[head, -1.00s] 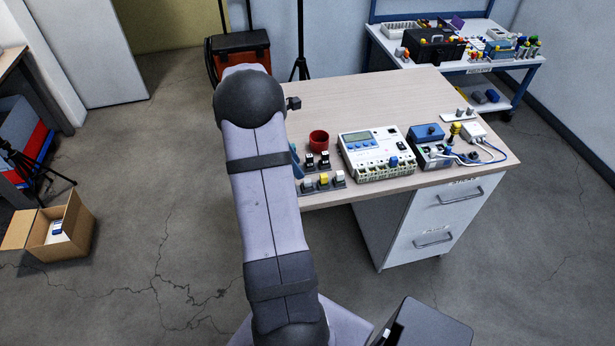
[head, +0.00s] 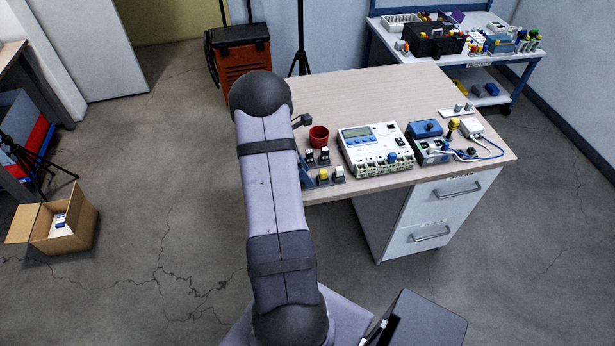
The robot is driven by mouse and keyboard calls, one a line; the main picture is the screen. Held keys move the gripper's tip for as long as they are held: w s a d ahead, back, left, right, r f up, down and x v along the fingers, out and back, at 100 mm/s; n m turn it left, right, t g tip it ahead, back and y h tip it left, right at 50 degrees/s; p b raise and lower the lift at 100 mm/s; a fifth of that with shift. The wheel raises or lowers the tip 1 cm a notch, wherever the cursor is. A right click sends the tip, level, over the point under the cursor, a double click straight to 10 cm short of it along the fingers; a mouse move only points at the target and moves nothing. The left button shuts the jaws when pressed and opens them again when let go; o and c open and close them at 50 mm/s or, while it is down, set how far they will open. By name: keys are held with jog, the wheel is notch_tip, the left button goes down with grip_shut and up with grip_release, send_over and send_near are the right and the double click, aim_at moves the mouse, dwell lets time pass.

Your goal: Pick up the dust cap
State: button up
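I cannot tell for sure which thing is the dust cap. A small blue knob-like piece (head: 392,158) stands at the front edge of the white instrument (head: 372,140). Small black, yellow and white pieces (head: 323,174) stand in short rows left of it. A red cup (head: 319,136) stands behind those rows. Only a small dark part of what looks like my gripper (head: 302,121) shows, past the right side of my arm and left of the red cup. My arm hides the rest, so its fingers and anything between them cannot be made out.
The wooden-topped table (head: 390,92) is clear at the back. A blue box (head: 426,130), a yellow-topped piece (head: 453,124) and cables crowd its right end. A blue part (head: 305,176) shows beside my arm. A loaded cart (head: 470,62) stands behind right.

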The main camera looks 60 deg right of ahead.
jog(key=shift+s+d+f, duration=0.1)
jog(key=shift+f, duration=0.2)
jog(key=shift+c, duration=0.2)
grip_shut()
jog(key=shift+r, duration=0.1)
